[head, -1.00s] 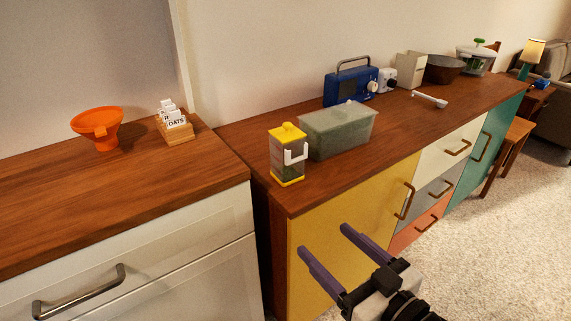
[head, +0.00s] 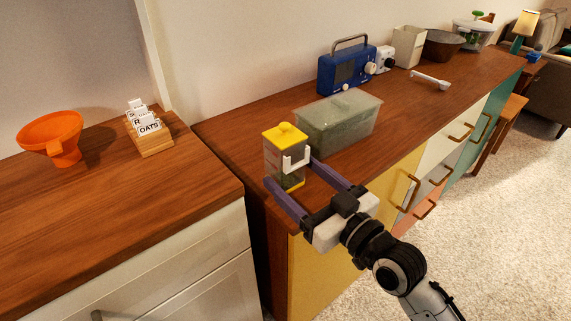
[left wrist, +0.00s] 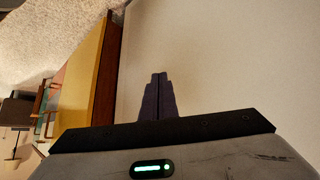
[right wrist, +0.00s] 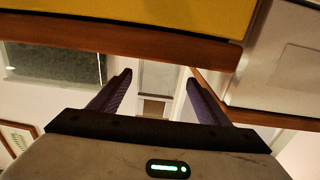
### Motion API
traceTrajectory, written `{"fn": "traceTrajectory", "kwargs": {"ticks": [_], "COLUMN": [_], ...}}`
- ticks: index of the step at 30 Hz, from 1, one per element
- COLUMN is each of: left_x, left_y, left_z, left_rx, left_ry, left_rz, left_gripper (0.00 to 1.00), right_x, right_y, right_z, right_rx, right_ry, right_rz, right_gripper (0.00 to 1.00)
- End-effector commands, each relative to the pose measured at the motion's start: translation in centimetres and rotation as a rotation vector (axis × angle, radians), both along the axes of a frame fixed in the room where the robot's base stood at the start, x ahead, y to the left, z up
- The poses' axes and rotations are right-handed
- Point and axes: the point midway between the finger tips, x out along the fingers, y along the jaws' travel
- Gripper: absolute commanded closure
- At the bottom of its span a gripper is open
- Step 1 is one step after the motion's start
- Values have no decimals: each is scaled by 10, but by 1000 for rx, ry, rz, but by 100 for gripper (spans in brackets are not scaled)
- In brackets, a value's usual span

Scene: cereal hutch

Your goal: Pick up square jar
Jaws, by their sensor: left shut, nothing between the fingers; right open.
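The square jar (head: 271,156) stands upright on the wooden top of the colourful cabinet, near its left front corner. It has clear sides, a yellow lid and base, dark contents low inside and a white handle facing right. My right gripper (head: 291,171) is open at the jar, one purple finger to each side in the head view. I cannot tell whether they touch it. My right gripper (right wrist: 158,75) also shows open in the right wrist view, where the jar is not clear. My left gripper (left wrist: 159,76) is shut and empty, away from the jar.
A translucent green bin (head: 338,125) stands close behind the jar to the right. A blue radio (head: 345,72) and a white-handled utensil (head: 430,80) are farther along.

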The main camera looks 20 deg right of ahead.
Motion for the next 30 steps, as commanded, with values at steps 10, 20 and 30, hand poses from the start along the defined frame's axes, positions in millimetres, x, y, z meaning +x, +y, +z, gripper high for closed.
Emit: {"fn": "traceTrajectory", "kwargs": {"ticks": [10,20,30], "left_x": [8,8,7], "left_y": [-1,0,0], "left_z": [6,6,4], "left_rx": [-5,-3,-2], "left_ry": [-23,-23,-19], "left_rz": [0,0,0], "left_gripper": [100,100,100], "right_x": [38,38,37], "right_y": [9,9,9], "right_z": [-2,-2,0], "right_rx": [0,-1,0], "right_ry": [0,0,-2], "right_rz": [1,0,0], "right_gripper": [30,53,77]}}
